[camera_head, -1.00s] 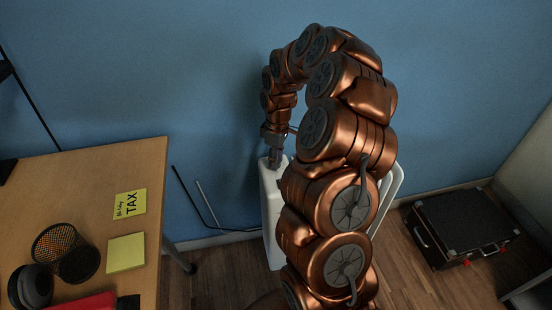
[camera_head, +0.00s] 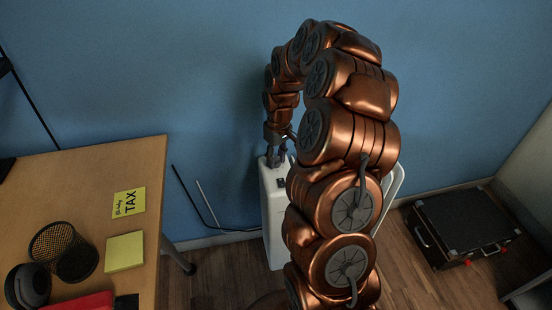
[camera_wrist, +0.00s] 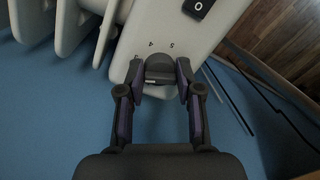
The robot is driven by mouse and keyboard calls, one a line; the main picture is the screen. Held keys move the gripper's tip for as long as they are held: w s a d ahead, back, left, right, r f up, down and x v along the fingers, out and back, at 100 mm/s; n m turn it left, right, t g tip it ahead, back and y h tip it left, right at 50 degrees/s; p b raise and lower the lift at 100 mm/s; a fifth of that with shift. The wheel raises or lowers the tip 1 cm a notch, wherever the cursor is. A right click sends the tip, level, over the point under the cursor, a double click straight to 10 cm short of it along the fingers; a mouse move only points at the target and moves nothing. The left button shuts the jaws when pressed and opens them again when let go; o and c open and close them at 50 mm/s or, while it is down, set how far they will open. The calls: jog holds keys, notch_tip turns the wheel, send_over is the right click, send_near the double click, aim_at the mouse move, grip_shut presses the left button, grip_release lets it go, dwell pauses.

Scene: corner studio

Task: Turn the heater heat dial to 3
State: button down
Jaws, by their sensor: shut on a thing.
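The white heater (camera_head: 272,215) stands against the blue wall, partly hidden behind my arm in the head view. Its top panel also shows in the wrist view (camera_wrist: 215,28). The dark round heat dial (camera_wrist: 160,68) is on this panel, with small numerals beside it; 5 and 4 are readable, and another mark near the left fingertip is partly hidden. My gripper (camera_wrist: 161,76) is shut on the dial, one fingertip on each side. In the head view my gripper (camera_head: 277,155) points down at the heater's top. I cannot tell the dial's exact setting.
A black switch marked 0 (camera_wrist: 198,7) is on the panel near the dial. White heater fins (camera_wrist: 70,28) are at the upper left of the wrist view. A wooden desk (camera_head: 85,170) stands left; a black case (camera_head: 462,222) lies on the floor right.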

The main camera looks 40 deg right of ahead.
aim_at(279, 158)
jog(key=shift+d+m, duration=0.1)
jog(key=shift+m, duration=1.7)
jog(key=shift+r, duration=0.1)
jog(key=c, duration=0.8)
grip_release()
jog(key=r, duration=1.1)
jog(key=shift+s+d+r, duration=0.15)
jog(key=shift+d+r, duration=0.25)
